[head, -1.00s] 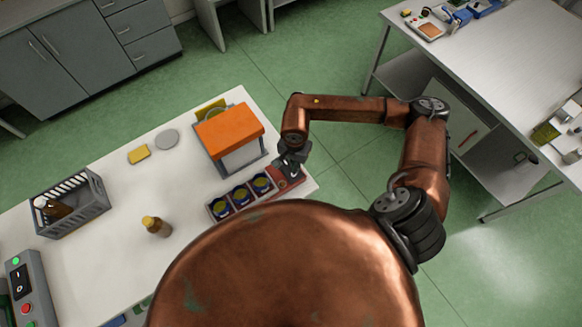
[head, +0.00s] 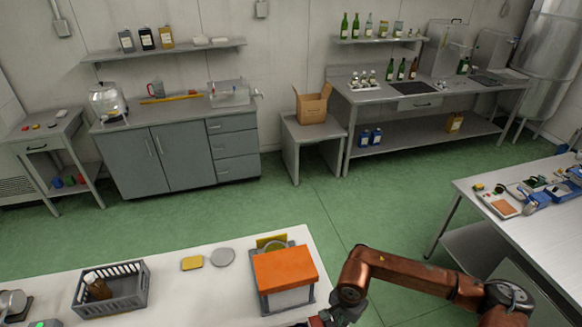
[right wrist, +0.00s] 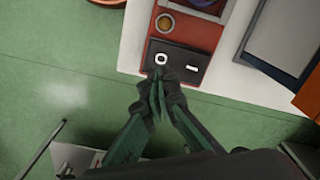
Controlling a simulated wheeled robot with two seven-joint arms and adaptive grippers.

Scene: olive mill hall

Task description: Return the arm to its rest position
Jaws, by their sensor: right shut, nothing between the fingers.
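My right arm comes in at the lower right of the head view, with its copper forearm (head: 415,272) reaching left and its gripper (head: 340,315) low at the bottom edge, partly cut off. In the right wrist view the right gripper (right wrist: 158,84) is shut and empty, its dark fingertips together. They appear over the edge of a black switch panel (right wrist: 182,62) on a red device (right wrist: 212,36); I cannot tell whether they touch it. An amber round button (right wrist: 165,22) sits beyond the panel. My left gripper is not in view.
On the white table (head: 200,295) stand an orange-topped box (head: 285,267), a grey basket (head: 112,288) holding a bottle, a yellow sponge (head: 192,263) and a grey disc (head: 223,257). A second table (head: 520,235) is at right. Green floor lies between.

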